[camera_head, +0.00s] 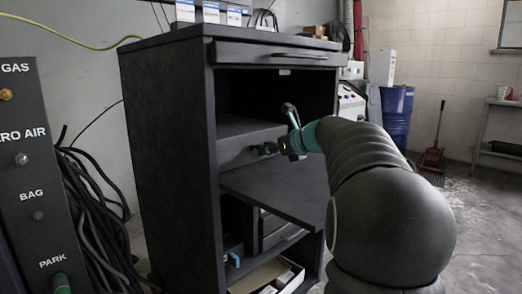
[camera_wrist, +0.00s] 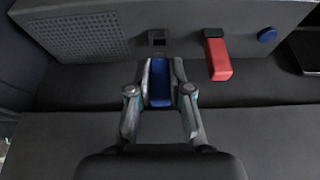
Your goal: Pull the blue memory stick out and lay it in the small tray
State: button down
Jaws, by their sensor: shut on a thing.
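The blue memory stick (camera_wrist: 160,84) sits between the two fingers of my gripper (camera_wrist: 161,70) in the wrist view, and the fingers are shut on it. A dark empty-looking socket (camera_wrist: 157,38) shows in the grey panel just beyond the stick's far end, with a small gap between them. In the head view my gripper (camera_head: 287,140) is at the cabinet's middle opening; the stick cannot be made out there. A dark flat shape (camera_wrist: 306,50) at the right edge of the wrist view may be the small tray, but I cannot tell.
A red stick (camera_wrist: 217,58) juts from the panel (camera_wrist: 85,35) to the right of the blue one. A round blue button (camera_wrist: 267,35) is further right. The dark cabinet (camera_head: 165,150) has a pull-out shelf (camera_head: 275,192) below my gripper. The shelf's visible surface looks clear.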

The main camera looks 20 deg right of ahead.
jog(key=shift+s+d, duration=0.3)
jog(key=shift+s, duration=0.5)
jog(key=shift+s+d, duration=0.3)
jog(key=shift+s, duration=0.45)
